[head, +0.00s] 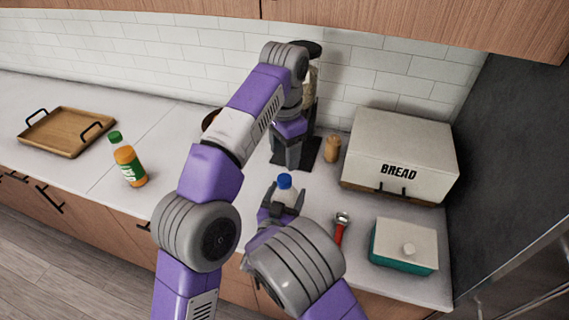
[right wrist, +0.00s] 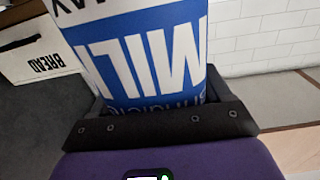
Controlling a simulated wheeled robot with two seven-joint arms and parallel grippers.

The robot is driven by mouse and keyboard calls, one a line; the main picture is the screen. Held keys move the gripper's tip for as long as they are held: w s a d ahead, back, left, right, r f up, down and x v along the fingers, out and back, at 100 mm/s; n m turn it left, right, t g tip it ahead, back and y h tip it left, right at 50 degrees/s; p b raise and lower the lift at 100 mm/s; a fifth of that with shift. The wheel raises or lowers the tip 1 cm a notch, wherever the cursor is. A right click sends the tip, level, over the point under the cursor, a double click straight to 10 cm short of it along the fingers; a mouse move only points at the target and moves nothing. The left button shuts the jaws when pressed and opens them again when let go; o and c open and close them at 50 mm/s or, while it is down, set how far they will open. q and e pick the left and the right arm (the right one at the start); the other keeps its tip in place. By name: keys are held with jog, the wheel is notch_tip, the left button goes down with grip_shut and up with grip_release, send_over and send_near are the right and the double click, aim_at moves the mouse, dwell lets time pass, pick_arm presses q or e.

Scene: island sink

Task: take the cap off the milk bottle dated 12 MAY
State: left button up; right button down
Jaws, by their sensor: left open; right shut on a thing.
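The milk bottle has a blue cap (head: 285,181) and stands mostly hidden behind my right arm in the head view. Its blue and white label (right wrist: 155,50) fills the right wrist view, reading "MILK" upside down. Only the end of a date, "AY", shows at the top; the day number is out of frame. My right gripper (head: 284,200) is shut on the bottle's body, below the cap. My left gripper (head: 292,158) is open and points down above and slightly behind the cap, apart from it.
A juice bottle (head: 129,166) and a wooden tray (head: 65,131) are at left. A bread box (head: 400,155), a wooden shaker (head: 332,149), a red-handled tool (head: 341,228) and a teal butter dish (head: 404,247) are at right. A coffee machine (head: 309,115) stands behind my left arm.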

aim_at(284, 178)
pick_arm(q)
jog(key=m, duration=0.5)
jog(key=shift+m, duration=0.4)
jog(key=m, duration=0.5)
jog(key=shift+m, duration=0.3)
jog(key=m, duration=1.2)
jog(key=shift+f, duration=4)
